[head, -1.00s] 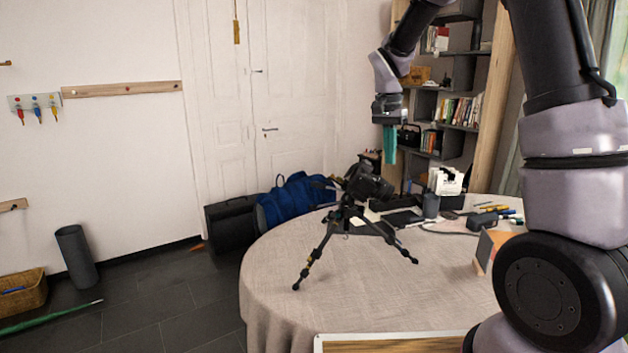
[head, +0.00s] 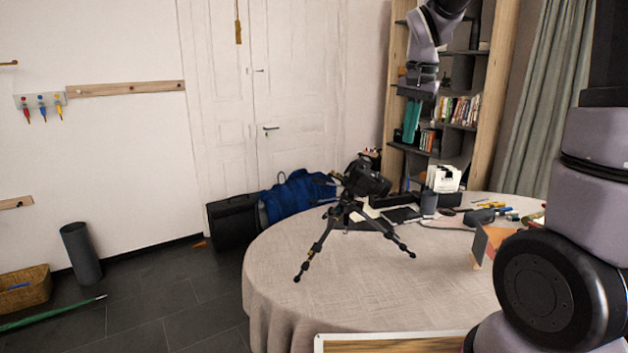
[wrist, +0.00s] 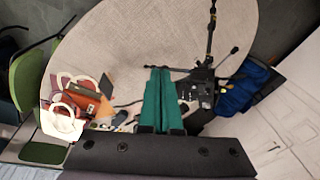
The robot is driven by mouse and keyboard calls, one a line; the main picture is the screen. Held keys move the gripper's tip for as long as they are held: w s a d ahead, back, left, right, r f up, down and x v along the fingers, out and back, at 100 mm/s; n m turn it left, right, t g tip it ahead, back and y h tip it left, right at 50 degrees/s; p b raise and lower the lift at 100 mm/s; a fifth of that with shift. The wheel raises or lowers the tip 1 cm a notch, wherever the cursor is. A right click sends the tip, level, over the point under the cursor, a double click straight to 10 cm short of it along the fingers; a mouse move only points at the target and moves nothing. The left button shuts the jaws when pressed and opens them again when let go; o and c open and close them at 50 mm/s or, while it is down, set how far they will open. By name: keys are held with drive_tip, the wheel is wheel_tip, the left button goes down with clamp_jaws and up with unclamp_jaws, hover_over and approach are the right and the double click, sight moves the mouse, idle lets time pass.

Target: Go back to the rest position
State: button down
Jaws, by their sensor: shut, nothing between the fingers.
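My gripper (head: 411,121) hangs in the air above the back of the round table in the head view, its green fingers pointing down. In the wrist view the green fingers (wrist: 157,100) lie side by side, shut and empty. The round table (head: 330,262) has a beige cloth. A black camera on a tripod (head: 345,208) stands upright on it; in the head view it is left of and below my gripper. The tripod and camera also show in the wrist view (wrist: 205,84), to the right of the fingers, apart from them.
A bookshelf (head: 397,160) stands behind. A blue bag (head: 297,193) and a black case (head: 233,223) stand by the door. The table's front left is clear.

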drive_tip(key=s+d+r+n+t, duration=0.1)
drive_tip(key=s+r+t, duration=0.1)
drive_tip(key=s, duration=0.7)
drive_tip(key=s+d+r+n+t+y, duration=0.1)
drive_tip(key=s+r+t, duration=0.2)
drive_tip(key=s, duration=0.7)
drive_tip(key=shift+d+r+n+y, duration=0.15)
drive_tip(key=shift+r+n+y, duration=0.15)
drive_tip(key=shift+r, duration=0.35)
